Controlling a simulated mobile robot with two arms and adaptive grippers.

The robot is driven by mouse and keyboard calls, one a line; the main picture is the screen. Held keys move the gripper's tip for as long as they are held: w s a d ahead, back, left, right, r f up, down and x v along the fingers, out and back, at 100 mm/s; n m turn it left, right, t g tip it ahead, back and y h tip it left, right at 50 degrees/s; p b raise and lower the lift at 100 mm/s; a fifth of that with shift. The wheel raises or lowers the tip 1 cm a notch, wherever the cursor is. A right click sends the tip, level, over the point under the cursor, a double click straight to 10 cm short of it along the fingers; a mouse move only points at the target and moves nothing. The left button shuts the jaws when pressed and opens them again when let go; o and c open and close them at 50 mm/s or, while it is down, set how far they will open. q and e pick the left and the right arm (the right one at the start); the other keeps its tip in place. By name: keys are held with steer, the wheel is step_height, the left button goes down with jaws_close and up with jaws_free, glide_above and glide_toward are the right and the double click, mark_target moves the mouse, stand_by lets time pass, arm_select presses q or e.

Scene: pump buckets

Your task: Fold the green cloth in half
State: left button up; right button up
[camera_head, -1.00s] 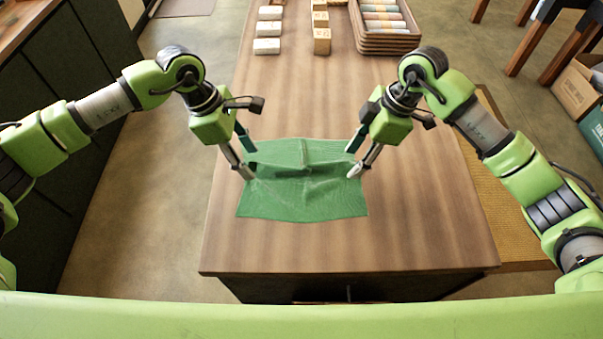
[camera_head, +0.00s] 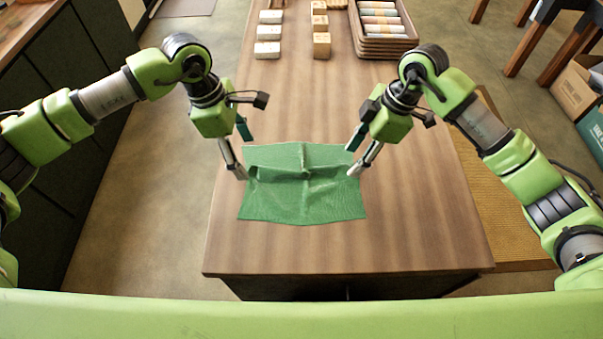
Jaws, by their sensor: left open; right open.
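The green cloth (camera_head: 300,203) lies on the wooden table near its front edge. It is spread out, with a raised wrinkle across its middle and a crease running front to back. My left gripper (camera_head: 241,158) is open at the cloth's left edge, close to its back left corner. My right gripper (camera_head: 354,158) is open at the cloth's right edge, with its fingers close to the back right part. I cannot tell whether either gripper's fingertips touch the cloth.
The wooden table (camera_head: 420,225) is bare around the cloth. White blocks (camera_head: 268,33) and wooden blocks (camera_head: 321,45) stand in rows at the back. Stacked trays (camera_head: 386,50) with rolled items sit at the back right. Cardboard boxes (camera_head: 573,90) are on the floor at right.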

arm_select(q)
steer(key=shift+a+r+y+p, duration=0.15)
steer(key=shift+r+p, duration=0.1)
steer(key=shift+r, duration=0.35)
steer(key=shift+a+r+y+p, duration=0.1)
steer(key=shift+r+y+p, duration=0.1)
steer(key=shift+r, duration=0.35)
step_height(320, 180, up, 12)
steer(key=a, duration=0.1)
steer(key=shift+a, duration=0.35)
steer(key=shift+f, duration=0.1)
